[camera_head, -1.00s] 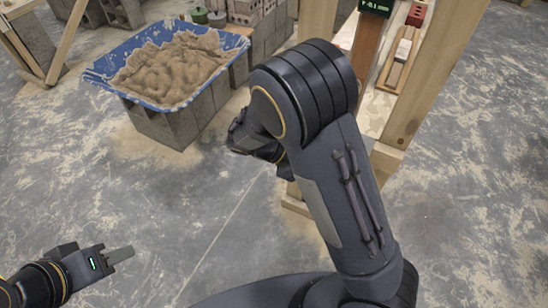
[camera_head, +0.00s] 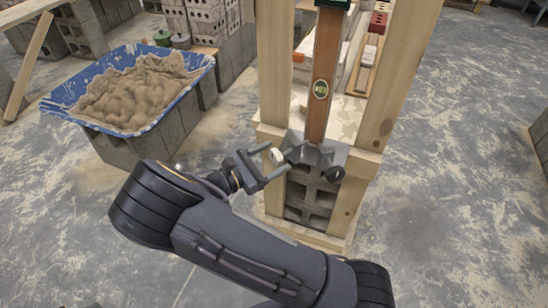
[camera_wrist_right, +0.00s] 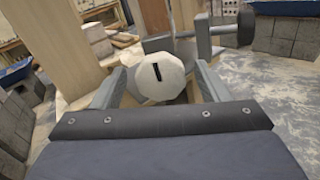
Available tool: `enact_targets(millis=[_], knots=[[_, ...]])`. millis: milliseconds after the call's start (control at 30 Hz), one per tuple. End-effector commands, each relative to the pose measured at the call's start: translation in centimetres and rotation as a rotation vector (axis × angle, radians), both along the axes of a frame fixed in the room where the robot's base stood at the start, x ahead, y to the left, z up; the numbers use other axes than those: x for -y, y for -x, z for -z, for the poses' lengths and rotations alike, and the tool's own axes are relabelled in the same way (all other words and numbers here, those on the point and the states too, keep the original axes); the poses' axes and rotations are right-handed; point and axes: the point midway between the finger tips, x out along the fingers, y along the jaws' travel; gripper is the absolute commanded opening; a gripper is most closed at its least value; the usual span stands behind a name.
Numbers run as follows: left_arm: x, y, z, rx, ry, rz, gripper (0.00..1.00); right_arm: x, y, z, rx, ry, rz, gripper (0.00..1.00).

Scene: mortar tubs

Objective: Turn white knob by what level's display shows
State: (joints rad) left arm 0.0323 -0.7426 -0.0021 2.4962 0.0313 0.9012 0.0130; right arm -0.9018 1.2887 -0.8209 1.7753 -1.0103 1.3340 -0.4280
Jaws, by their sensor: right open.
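The wooden level (camera_head: 320,75) stands upright between two timber posts, with a round bubble vial on its face. Only the lower edge of its dark display (camera_head: 333,3) shows at the top of the head view, too little to read. The level's foot meets a grey clamp (camera_head: 315,150) with a black knob (camera_head: 334,173) on its right. The white knob (camera_head: 277,155) is on the clamp's left. My right gripper (camera_head: 273,158) is open, its fingers around the white knob. In the wrist view the knob (camera_wrist_right: 160,84) shows a near-upright black mark between the fingers, with gaps beside it. My left gripper is out of view.
Timber posts (camera_head: 275,65) and (camera_head: 398,75) flank the level closely. Concrete blocks (camera_head: 300,200) stand under the clamp. A blue tub (camera_head: 60,106) of mortar sits on blocks at left. Bricks and a wooden float (camera_head: 367,75) lie behind. The floor at right is clear.

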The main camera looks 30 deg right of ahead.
Motion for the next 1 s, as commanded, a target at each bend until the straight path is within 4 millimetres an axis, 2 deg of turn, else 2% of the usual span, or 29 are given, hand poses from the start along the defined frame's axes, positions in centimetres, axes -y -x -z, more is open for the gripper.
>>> enact_targets(millis=[100,367,700,1000], knots=[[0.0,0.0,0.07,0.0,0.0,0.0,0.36,0.7,-0.02,0.02,0.0,-0.001,0.001,0.68],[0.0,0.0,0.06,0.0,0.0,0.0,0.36,0.82,-0.05,0.0,0.0,-0.002,0.001,0.68],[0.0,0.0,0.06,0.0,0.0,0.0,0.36,0.8,-0.05,0.01,0.0,-0.002,0.001,0.24],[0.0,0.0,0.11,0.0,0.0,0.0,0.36,0.79,-0.03,0.03,0.036,-0.005,0.001,0.24]])
